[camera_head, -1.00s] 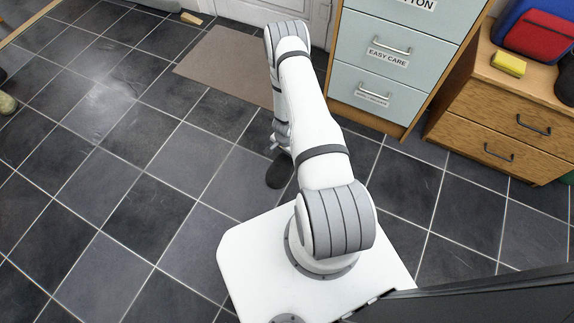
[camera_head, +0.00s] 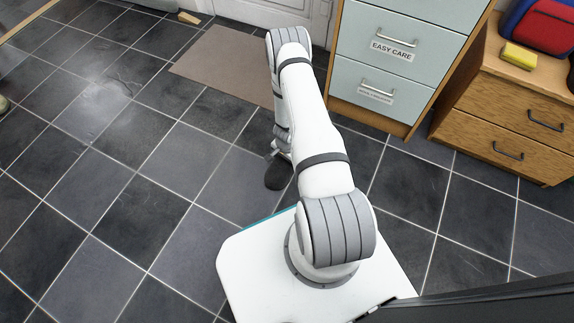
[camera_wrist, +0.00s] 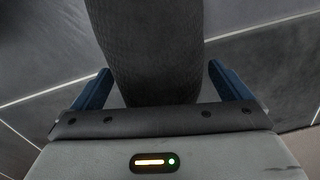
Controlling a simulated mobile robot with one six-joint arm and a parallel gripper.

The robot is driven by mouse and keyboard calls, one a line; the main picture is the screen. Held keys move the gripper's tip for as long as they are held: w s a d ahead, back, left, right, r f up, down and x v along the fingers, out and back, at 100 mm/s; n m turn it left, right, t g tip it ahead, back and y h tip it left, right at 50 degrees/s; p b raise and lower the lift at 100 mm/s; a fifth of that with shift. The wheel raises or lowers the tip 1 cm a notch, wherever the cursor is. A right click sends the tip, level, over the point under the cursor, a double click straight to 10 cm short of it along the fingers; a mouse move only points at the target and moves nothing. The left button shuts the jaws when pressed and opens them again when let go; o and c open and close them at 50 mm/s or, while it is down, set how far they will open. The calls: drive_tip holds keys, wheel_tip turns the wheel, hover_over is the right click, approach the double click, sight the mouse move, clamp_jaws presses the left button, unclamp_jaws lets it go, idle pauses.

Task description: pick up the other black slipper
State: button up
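The black slipper (camera_head: 277,178) lies on the dark tiles just below my gripper (camera_head: 280,150), partly hidden by the arm. In the wrist view the textured black slipper (camera_wrist: 155,50) fills the middle, running from the top edge down to the gripper body. My gripper (camera_wrist: 160,75) has its two blue fingers wide apart, one on each side of the slipper. A gap shows between each finger and the slipper near the gripper body. Contact at the fingertips is not clear.
A brown mat (camera_head: 225,65) lies beyond the arm. A pale cabinet (camera_head: 385,65) stands just to the right, and a wooden drawer chest (camera_head: 500,110) with a yellow sponge (camera_head: 518,56) stands farther right. The tiled floor at left is mostly clear.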

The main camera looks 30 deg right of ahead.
drive_tip(key=c, duration=0.9)
